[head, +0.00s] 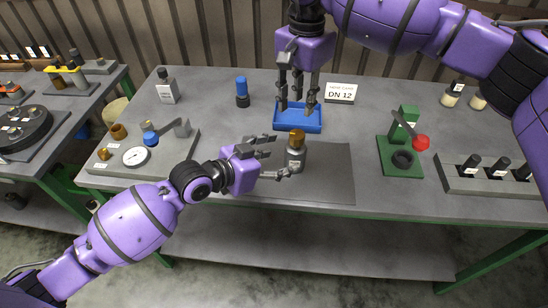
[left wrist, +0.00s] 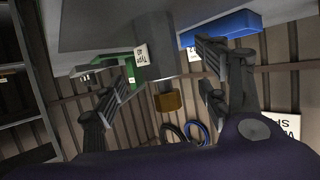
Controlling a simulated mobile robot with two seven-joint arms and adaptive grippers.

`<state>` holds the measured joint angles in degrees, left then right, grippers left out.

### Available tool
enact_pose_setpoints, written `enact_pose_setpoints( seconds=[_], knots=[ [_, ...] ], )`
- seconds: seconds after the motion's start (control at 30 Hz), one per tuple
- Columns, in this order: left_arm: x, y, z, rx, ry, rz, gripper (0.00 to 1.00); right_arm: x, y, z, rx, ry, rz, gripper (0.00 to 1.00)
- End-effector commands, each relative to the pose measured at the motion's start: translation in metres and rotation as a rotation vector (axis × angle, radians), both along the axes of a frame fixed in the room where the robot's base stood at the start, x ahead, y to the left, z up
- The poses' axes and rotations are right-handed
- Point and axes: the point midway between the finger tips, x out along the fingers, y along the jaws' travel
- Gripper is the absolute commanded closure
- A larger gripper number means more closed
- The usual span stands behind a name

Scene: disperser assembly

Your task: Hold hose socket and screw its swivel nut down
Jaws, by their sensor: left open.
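The hose socket (head: 296,160), a grey cylinder with a label, stands upright on the dark mat. The brass swivel nut (head: 297,137) sits at its top. My left gripper (head: 285,156) is open, its fingers reaching to the socket from the left. In the left wrist view, the socket (left wrist: 158,65) and the nut (left wrist: 168,102) show upside down between the spread fingers (left wrist: 165,82), with gaps on both sides. My right gripper (head: 298,108) hangs fingers-down over the blue tray (head: 298,129), behind the socket. Its fingers are apart, with a small tan piece near the right fingertip.
A DN 12 sign (head: 341,93) stands right of the tray. A green press (head: 399,157) with a red knob is at right, a grey gauge fixture (head: 180,165) at left. A blue-capped bottle (head: 242,93) stands behind. The mat (head: 335,175) is clear right of the socket.

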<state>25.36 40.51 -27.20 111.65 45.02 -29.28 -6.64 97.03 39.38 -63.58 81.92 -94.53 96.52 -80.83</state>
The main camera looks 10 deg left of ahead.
Motion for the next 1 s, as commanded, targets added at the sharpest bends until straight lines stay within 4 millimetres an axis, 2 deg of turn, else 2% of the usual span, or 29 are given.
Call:
enact_pose_setpoints(
  seconds=[0.4, 0.8, 0.87, 1.0],
  knots=[
    [0.039, -0.039, -0.022, -0.002, -0.002, 0.0, 0.32, 0.0, 0.0, 0.0, 0.0, 0.0, 0.0, 0.69],
    [0.044, -0.045, -0.026, 0.0, -0.002, 0.001, 0.32, 0.0, 0.0, 0.0, 0.0, 0.0, 0.0, 0.69],
    [0.044, -0.045, -0.026, 0.0, -0.002, 0.001, 0.37, 0.0, 0.0, 0.0, 0.0, 0.0, 0.0, 0.69],
    [0.044, -0.045, -0.026, 0.0, -0.002, 0.001, 0.56, 0.0, 0.0, 0.0, 0.0, 0.0, 0.0, 0.69]
  ],
)
